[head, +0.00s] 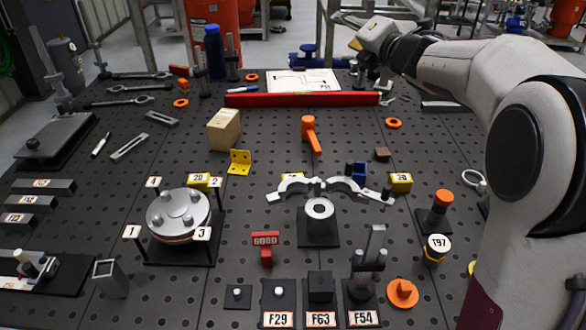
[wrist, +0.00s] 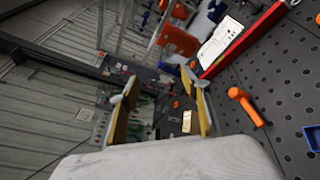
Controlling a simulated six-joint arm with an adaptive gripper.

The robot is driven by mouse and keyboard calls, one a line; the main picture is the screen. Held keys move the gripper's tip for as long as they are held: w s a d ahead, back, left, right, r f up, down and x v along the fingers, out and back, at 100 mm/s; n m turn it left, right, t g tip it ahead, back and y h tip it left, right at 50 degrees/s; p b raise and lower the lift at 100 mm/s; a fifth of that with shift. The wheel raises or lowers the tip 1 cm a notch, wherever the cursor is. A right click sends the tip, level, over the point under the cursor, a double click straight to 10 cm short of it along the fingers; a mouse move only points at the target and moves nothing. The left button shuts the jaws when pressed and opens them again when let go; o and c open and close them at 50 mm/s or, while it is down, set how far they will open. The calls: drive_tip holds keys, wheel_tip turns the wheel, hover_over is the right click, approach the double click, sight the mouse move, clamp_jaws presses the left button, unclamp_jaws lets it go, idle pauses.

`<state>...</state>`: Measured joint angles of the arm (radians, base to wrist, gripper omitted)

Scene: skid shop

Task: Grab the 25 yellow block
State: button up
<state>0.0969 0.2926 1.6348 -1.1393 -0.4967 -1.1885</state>
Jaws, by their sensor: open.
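Several small yellow blocks with number labels lie on the dark perforated table in the head view. The left one (head: 198,180) reads 20 and the right one (head: 400,182) seems to read 30. A middle yellow block (head: 292,177) is mostly hidden behind a silver clamp arm, and its label is not readable. My gripper (head: 345,31) is raised at the back of the table, far from these blocks. In the wrist view its two yellow-padded fingers (wrist: 158,88) are spread wide with nothing held between them. No numbered yellow block can be made out there.
Silver clamp arms (head: 345,185) and a grey ring fixture (head: 319,208) crowd the middle block. A blue part (head: 360,170) and an orange hammer-shaped part (head: 310,135) stand near. A red bar (head: 300,99) crosses the back. A round plate fixture (head: 179,214) stands left.

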drive_tip(key=w+a+f+n+g+y, duration=0.3)
drive_tip(key=a+f+n+y, duration=0.3)
drive_tip(key=n, duration=0.3)
drive_tip(key=n+g+y, duration=0.2)
drive_tip(key=n+g, duration=1.2)
drive_tip(key=n, duration=0.3)
approach(283, 178)
drive_tip(key=x, duration=0.2)
drive_tip(key=shift+s+a+f, duration=0.2)
drive_tip(key=shift+s, duration=0.1)
drive_tip(key=shift+x, duration=1.3)
drive_tip(key=shift+w, duration=0.1)
drive_tip(key=shift+w+x, duration=0.1)
drive_tip(key=shift+x, duration=1.2)
drive_tip(key=shift+w+x, duration=0.15)
drive_tip(key=shift+x, duration=1.1)
